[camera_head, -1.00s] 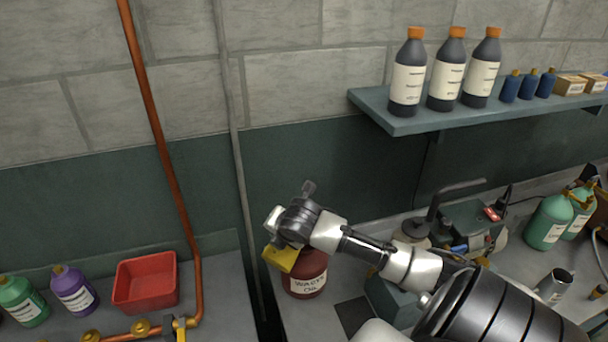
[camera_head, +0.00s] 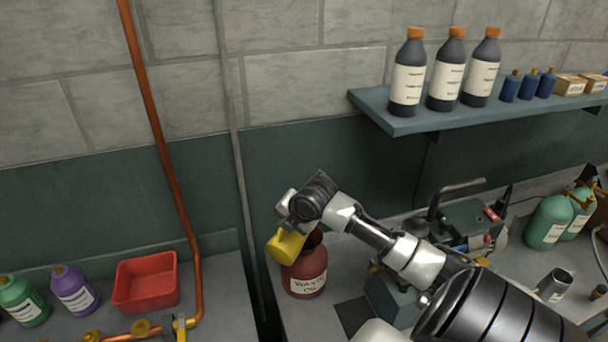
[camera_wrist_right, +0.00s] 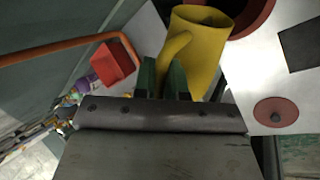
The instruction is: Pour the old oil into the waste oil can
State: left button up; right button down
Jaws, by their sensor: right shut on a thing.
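My right gripper (camera_head: 294,222) is shut on the handle of a yellow jug (camera_head: 286,246). In the right wrist view its dark green fingers (camera_wrist_right: 164,78) close on the handle, and the jug (camera_wrist_right: 205,55) shows its open rim. The jug looks tilted, beside and slightly above the mouth of the red waste oil can (camera_head: 307,276). The can (camera_wrist_right: 262,18) is partly cut off in the wrist view, with the jug's rim close to its opening. I cannot see oil flowing. My left gripper is not in view.
A red round lid (camera_wrist_right: 277,112) with a knob lies on the bench. A red tray (camera_head: 147,283), a purple bottle (camera_head: 73,289) and a green bottle (camera_head: 22,300) stand left. A copper pipe (camera_head: 165,150) runs up the wall. A shelf (camera_head: 410,122) with bottles is at upper right.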

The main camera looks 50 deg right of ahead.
jog(key=shift+w+d+r+y, duration=0.15)
jog(key=shift+d+r+y, duration=0.2)
jog(key=shift+d+y, duration=0.2)
jog(key=shift+d+r+m, duration=0.1)
jog(key=shift+d+m, duration=0.15)
jog(key=shift+m, duration=0.05)
jog(key=shift+w+d+r+m+g+y, duration=0.2)
jog(key=shift+d+y, duration=0.45)
jog(key=shift+d, duration=0.05)
jog(key=shift+w+d+r+m+g+y, duration=0.15)
jog(key=shift+d+r+m+g+y, duration=0.05)
jog(key=shift+d+y, duration=0.45)
dwell(0.8)
jog(key=w+d+f+m+y+b, duration=0.1)
jog(key=d+m+y+b, duration=0.1)
jog(key=d+y+b, duration=0.5)
jog(key=d+b, duration=0.1)
jog(key=b, duration=0.4)
jog(key=shift+w+d+f+m+g, duration=0.15)
jog(key=shift+w+f+m+g, duration=0.15)
jog(key=shift+w+f+m, duration=0.1)
jog(key=shift+s+b, duration=0.1)
jog(key=shift+b, duration=0.2)
jog(key=shift+r, duration=0.1)
